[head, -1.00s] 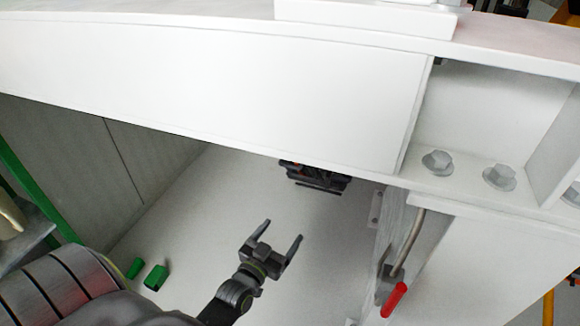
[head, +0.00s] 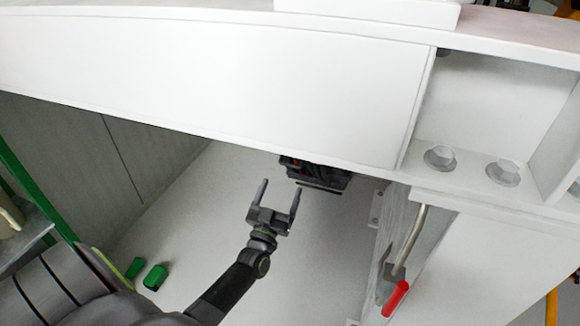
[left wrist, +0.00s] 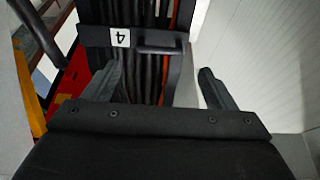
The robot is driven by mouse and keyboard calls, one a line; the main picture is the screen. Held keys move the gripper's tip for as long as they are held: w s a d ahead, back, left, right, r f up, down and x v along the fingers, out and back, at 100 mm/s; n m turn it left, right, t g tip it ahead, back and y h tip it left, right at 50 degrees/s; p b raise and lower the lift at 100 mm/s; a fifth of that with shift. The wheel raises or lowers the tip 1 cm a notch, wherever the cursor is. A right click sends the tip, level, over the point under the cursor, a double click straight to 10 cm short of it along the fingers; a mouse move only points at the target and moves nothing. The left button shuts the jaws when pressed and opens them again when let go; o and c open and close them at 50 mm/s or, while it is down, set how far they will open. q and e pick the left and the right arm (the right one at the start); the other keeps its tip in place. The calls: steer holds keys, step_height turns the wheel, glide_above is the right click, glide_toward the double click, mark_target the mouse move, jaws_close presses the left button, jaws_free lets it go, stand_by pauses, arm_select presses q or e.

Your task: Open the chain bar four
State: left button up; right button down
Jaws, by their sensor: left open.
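The chain bar four (left wrist: 92,37) is a black bar with a white label reading 4, seen at the top of the left wrist view. It crosses in front of a bundle of dark cables or hoses. A black handle (left wrist: 160,49) sits on its right part. In the head view a dark unit (head: 318,173) shows under the white beam, its upper part hidden. My left gripper (head: 280,187) is open and empty, just left of and below that unit. In the left wrist view its fingers (left wrist: 158,72) point toward the bar, one on each side of the cables, with the handle between them.
A large white beam (head: 210,80) hangs over the unit. A bent metal lever with a red grip (head: 396,298) stands at the right. Small green blocks (head: 155,277) lie at the lower left. The pale surface around my gripper is otherwise clear.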

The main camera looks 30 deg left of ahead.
mark_target(290, 164)
arm_select(q)
steer(key=b+x, duration=0.1)
steer(key=x, duration=0.7)
steer(key=shift+w+r, duration=0.1)
steer(key=shift+w, duration=0.3)
steer(key=c, duration=1.2)
steer(key=shift+s, duration=0.1)
